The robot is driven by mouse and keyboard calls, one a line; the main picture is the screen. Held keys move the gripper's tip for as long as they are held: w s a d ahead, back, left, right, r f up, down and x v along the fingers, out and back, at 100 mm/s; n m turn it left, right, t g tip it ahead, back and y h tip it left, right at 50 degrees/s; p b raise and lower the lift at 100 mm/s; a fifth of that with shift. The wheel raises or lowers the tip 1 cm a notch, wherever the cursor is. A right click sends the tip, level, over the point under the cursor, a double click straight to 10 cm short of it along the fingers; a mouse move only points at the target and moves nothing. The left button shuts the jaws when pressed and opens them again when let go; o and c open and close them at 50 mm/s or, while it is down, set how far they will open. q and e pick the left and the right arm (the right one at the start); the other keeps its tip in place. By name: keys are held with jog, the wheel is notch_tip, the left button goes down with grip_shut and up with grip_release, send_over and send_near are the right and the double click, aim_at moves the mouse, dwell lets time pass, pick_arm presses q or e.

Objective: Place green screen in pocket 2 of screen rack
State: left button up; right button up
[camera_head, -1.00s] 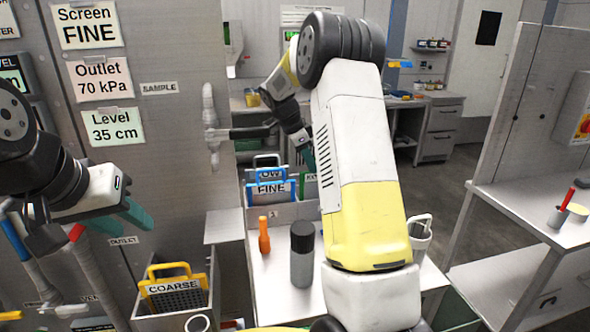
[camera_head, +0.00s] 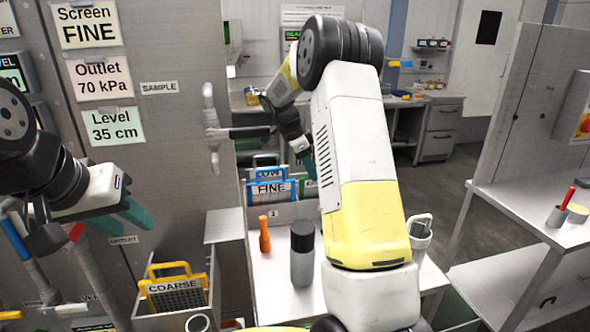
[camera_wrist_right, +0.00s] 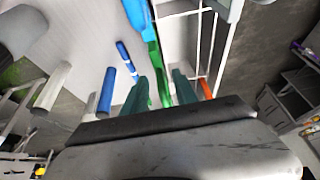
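The green screen (camera_head: 310,184) stands at the rack behind the blue FINE screen (camera_head: 271,189). In the head view it is mostly hidden by the FINE screen and my right arm. In the right wrist view the green screen (camera_wrist_right: 162,75) runs edge-on between the teal fingers of my right gripper (camera_wrist_right: 160,92); whether they press on it is unclear. My right gripper (camera_head: 308,158) points down there. The screen rack (camera_head: 287,212) shows a pocket label "3"; its other labels are hidden. My left gripper (camera_head: 122,216) is open and empty at the left wall.
A yellow COARSE screen (camera_head: 176,289) sits in a grey bin (camera_head: 168,322) at the front left. An orange-handled tool (camera_head: 264,235) and a dark-capped bottle (camera_head: 302,255) stand on the bench before the rack. A side table (camera_head: 530,210) is at the right.

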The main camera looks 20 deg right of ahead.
jog(key=v, duration=1.2)
jog(key=s+a+r+n+t+y, duration=0.1)
jog(key=s+r+n+y, duration=0.1)
jog(key=s+r+n, duration=0.45)
jog(key=s+a+f+n+t+y, duration=0.1)
jog(key=s+n, duration=0.3)
jog(key=s, duration=0.4)
jog(key=s+a+f+n+t+y, duration=0.2)
jog(key=s+a+n, duration=0.1)
jog(key=s, duration=0.6)
jog(key=s+a+f+n+t+y, duration=0.2)
jog(key=s+n, duration=0.3)
jog(key=s, duration=0.3)
jog(key=shift+s+a+n, duration=0.35)
jog(key=shift+a, duration=0.25)
